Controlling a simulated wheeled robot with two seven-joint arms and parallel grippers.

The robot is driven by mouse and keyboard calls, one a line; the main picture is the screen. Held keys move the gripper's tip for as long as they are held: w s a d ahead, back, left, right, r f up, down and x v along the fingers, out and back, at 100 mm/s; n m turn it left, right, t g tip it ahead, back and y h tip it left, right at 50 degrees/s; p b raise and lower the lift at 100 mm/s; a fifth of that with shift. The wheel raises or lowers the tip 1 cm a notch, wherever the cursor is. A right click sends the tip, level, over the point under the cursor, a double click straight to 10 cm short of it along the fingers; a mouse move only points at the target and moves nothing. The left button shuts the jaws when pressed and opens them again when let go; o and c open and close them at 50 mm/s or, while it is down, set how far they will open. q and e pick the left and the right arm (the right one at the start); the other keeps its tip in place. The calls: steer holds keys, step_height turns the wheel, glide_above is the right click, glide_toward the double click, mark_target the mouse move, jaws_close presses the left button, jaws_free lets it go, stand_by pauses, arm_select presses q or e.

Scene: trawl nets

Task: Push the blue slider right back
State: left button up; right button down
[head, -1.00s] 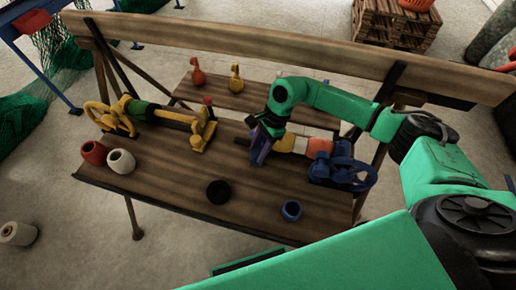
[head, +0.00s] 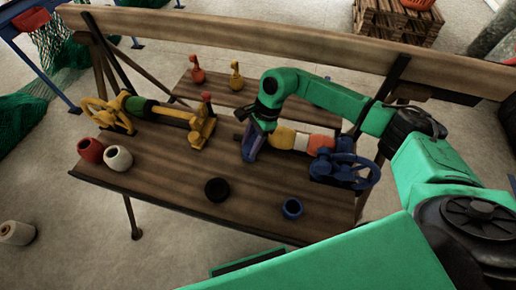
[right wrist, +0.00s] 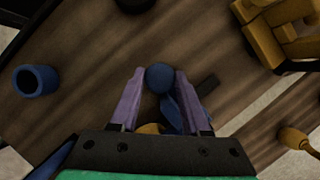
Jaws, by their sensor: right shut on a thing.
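The blue slider's round knob (right wrist: 160,77) sits between the purple fingers of my right gripper (right wrist: 152,90) in the right wrist view. The right gripper (head: 252,148) is shut on it, at the left end of the blue winder. In the head view my gripper mostly hides the slider. The blue winder's frame and handwheel (head: 345,168) stand at the right of the bench. A yellow, white and orange spool (head: 300,141) lies between the gripper and that frame. My left gripper is not in view.
A yellow winder (head: 160,114) stands on the bench's left. Red (head: 90,150), white (head: 118,158), black (head: 217,190) and blue (head: 292,208) cups stand toward the front edge. Red (head: 197,72) and yellow (head: 236,76) knobbed pieces stand behind. Bare bench (head: 165,190) lies between the cups.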

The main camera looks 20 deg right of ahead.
steer(key=w+a+b, duration=0.2)
steer(key=a, duration=0.1)
steer(key=w+a+b, duration=0.1)
steer(key=shift+a, duration=0.3)
steer(key=shift+s+d+r, duration=0.1)
steer(key=shift+r, duration=0.15)
steer(key=shift+c, duration=1.8)
jaws_free()
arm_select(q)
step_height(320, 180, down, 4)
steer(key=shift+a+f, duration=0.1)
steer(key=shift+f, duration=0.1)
arm_select(e)
steer(key=shift+a+f, duration=0.15)
steer(key=shift+a, duration=0.05)
steer(key=shift+d, duration=0.15)
arm_select(q)
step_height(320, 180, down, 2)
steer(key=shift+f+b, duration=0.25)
steer(key=shift+b, duration=0.85)
arm_select(e)
steer(key=v, duration=1.4)
steer(key=shift+r, duration=0.3)
